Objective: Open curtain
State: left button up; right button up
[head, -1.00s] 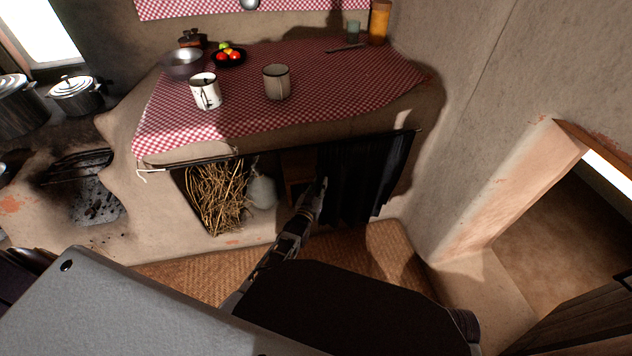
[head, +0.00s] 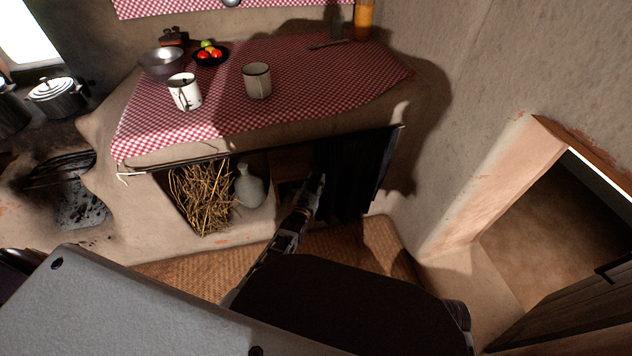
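The dark curtain (head: 350,180) hangs from a thin rod (head: 260,152) under the front of the counter. It is bunched at the right end of the opening. The left and middle of the opening are uncovered, showing straw and a pale jug. My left gripper (head: 318,190) is at the curtain's left edge, in front of the opening. Its fingers are small and dark against the cloth, so I cannot tell whether they are closed or touching it. My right gripper is not in view.
The counter with a red checked cloth (head: 210,118) carries two mugs, a bowl and a fruit dish. Straw (head: 203,195) and a jug (head: 250,187) stand inside the opening. A woven mat (head: 200,278) lies on the floor. A doorway is at the right.

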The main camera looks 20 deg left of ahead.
pick_arm(q)
jog(key=shift+o, duration=0.4)
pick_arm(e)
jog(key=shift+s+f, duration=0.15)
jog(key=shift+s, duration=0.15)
pick_arm(q)
jog(key=s, duration=1.2)
jog(key=shift+a, duration=0.2)
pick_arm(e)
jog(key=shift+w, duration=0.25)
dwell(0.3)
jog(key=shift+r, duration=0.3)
